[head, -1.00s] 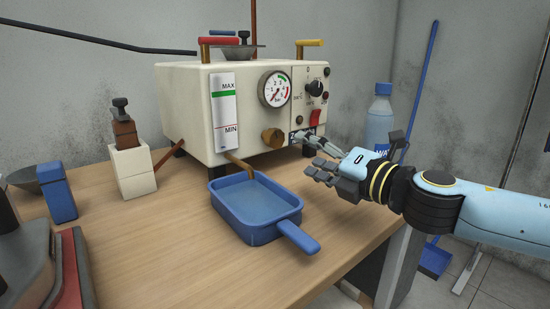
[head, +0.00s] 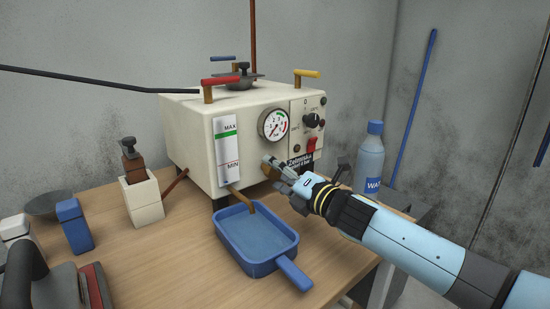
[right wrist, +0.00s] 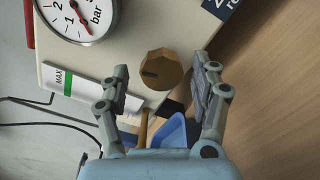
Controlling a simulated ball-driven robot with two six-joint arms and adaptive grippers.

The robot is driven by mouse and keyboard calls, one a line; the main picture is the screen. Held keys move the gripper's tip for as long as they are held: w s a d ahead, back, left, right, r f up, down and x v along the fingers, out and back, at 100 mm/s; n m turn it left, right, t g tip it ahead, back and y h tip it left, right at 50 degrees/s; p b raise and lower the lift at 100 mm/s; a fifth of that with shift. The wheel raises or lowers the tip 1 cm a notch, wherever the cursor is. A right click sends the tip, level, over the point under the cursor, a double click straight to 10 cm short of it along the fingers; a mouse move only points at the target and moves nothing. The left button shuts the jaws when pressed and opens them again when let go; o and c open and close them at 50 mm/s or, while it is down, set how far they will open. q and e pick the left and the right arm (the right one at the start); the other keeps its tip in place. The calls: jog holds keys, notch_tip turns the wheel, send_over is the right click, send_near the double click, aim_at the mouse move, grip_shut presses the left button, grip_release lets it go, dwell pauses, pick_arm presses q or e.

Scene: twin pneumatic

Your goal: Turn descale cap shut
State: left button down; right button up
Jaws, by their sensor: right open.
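The descale cap appears to be the brass, faceted knob (right wrist: 160,70) low on the front of the cream boiler box (head: 190,135). A dark slot crosses its face. In the head view my right gripper hides most or all of it. My right gripper (head: 270,165) is at the boiler's front, its fingers pointing at the cap. In the right wrist view the fingers of the right gripper (right wrist: 163,72) are spread, one on each side of the cap, with gaps on both sides. I cannot tell how deep they reach around it. My left gripper is not in view.
A blue tray (head: 289,272) sits under the boiler's brown spout (head: 240,198), below my right gripper. A pressure gauge (head: 273,125) and a red switch (head: 312,145) are above. A water bottle (head: 369,158) stands to the right. Left are a white block holder (head: 142,200) and a blue block (head: 74,226).

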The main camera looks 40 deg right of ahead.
jog(key=shift+w+a+f, duration=0.1)
jog(key=shift+w+f, duration=0.05)
jog(key=shift+w, duration=0.55)
jog(key=c, duration=1.2)
jog(key=m+p, duration=0.1)
jog(key=m, duration=0.2)
jog(key=o, duration=1.2)
jog(key=s, duration=1.2)
jog(key=shift+d, duration=0.45)
